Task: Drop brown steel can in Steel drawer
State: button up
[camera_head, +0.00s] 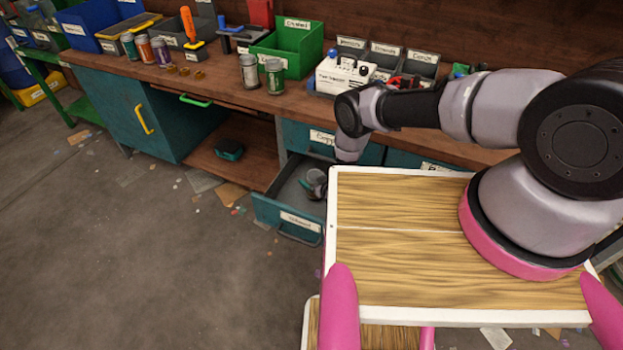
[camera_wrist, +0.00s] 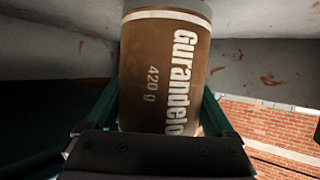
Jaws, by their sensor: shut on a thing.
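The brown can (camera_wrist: 165,65), printed "Gurandelo 420 g" in white, fills the middle of the wrist view. My gripper (camera_wrist: 160,108) is shut on it, with a green finger on either side. In the head view an open teal drawer (camera_head: 268,212) sticks out low under the bench, with a white label too blurred to read. My gripper (camera_head: 315,184) shows small there, reaching down at the right part of this drawer. The can cannot be made out clearly in the head view. My own body's wooden top hides the drawer's right end.
Another teal drawer front, labelled like "Copper" (camera_head: 322,137), is above the open one. The bench top carries several cans, a green bin (camera_head: 290,45) and a white device (camera_head: 345,75). A green-black object (camera_head: 230,149) lies on the lower shelf. Floor at left is mostly clear.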

jog(key=shift+f, duration=0.25)
jog(key=o, duration=1)
jog(key=shift+o, duration=0.2)
jog(key=shift+r, duration=0.6)
jog(key=v, duration=0.7)
jog(key=shift+s, duration=0.25)
jog(key=shift+d+r, duration=0.15)
jog(key=shift+d, duration=0.05)
